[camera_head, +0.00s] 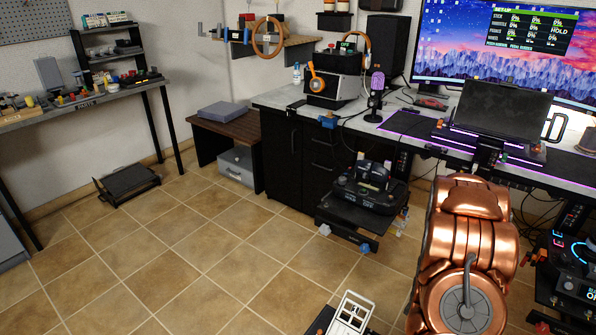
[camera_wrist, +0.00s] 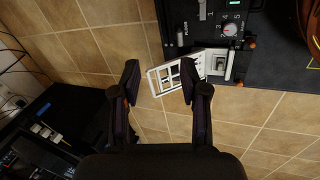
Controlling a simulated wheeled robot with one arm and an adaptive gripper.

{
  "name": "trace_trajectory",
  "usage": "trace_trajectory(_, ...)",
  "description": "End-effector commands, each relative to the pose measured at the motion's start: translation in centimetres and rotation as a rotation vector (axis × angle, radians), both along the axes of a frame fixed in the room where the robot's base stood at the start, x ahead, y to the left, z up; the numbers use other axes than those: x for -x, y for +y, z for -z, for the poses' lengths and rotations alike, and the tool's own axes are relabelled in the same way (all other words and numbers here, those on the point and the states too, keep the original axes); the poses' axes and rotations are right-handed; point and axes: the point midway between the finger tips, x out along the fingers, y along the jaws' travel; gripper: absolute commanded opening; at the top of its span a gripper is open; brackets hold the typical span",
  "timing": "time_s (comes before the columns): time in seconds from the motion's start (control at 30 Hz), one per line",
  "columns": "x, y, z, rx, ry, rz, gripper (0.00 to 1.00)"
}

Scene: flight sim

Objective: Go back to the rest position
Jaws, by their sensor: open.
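My gripper (camera_wrist: 160,82) is open in the wrist view, its two dark fingers spread apart with nothing held between them. Beyond the fingertips is a white frame-like panel (camera_wrist: 172,76), tilted, with dark openings. I cannot tell how far it is from the fingers, but they do not grip it. The same sort of white panel (camera_head: 351,312) shows at the bottom edge of the head view. My copper-coloured arm fills the lower right of the head view, and my gripper is not visible there.
A black control panel (camera_wrist: 270,75) with a knob lies at the wrist view's upper right. In the head view, a desk (camera_head: 415,128) with monitors stands behind my arm, a pedal unit (camera_head: 368,190) left of it. A low black stand (camera_head: 127,183) is farther left. Tiled floor (camera_head: 185,255) is clear.

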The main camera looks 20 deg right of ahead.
Motion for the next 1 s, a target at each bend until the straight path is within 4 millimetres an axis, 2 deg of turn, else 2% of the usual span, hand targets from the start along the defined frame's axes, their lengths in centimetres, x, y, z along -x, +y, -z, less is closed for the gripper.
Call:
trace_trajectory(0.03, -0.9, 0.6, -2.6, -0.005, -0.004, 0.006, 0.44)
trace_trajectory(0.3, -3.5, 5.4, -11.7, -0.078, 0.015, 0.079, 0.44)
trace_trajectory(0.53, -4.5, 10.2, -19.5, -0.133, 0.033, 0.142, 0.44)
trace_trajectory(0.77, -4.2, 15.6, -27.0, -0.185, 0.063, 0.205, 0.44)
trace_trajectory(1.0, -2.4, 21.3, -34.5, -0.230, 0.099, 0.266, 0.44)
